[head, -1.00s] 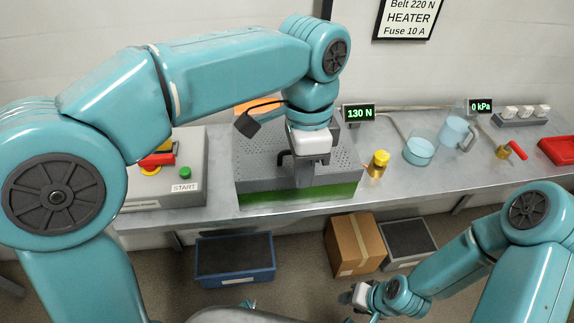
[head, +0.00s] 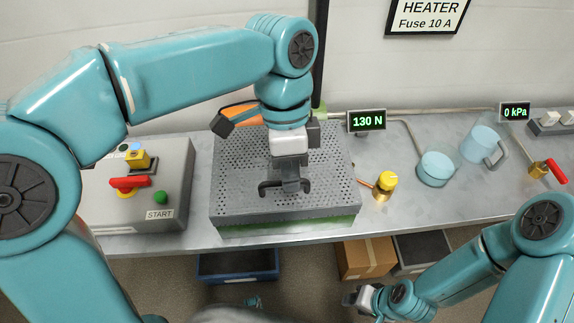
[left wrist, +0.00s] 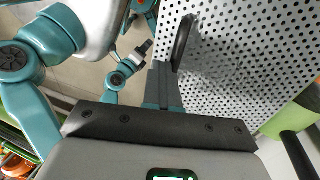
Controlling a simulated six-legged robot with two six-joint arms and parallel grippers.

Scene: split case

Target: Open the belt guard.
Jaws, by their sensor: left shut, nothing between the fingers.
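The belt guard (head: 238,165) is a grey perforated cover over a green base (head: 290,230) on the bench. It lies down over the base. A dark bar handle (head: 268,188) sits near its front edge. My left gripper (head: 291,185) is shut and empty at the handle, its fingers in front of the bar's middle in the head view. In the left wrist view the shut fingers (left wrist: 163,88) are beside the handle (left wrist: 183,42), above the perforated sheet (left wrist: 235,60). Whether they touch is unclear. My right gripper (head: 360,297) is low in front of the bench; its jaws are too small to read.
A control box with a red handle (head: 130,183) and green START button (head: 160,198) stands left. A yellow-knobbed brass valve (head: 386,182) is close on the guard's right. A 130 N display (head: 367,121) stands behind. Boxes (head: 365,258) are on the floor below.

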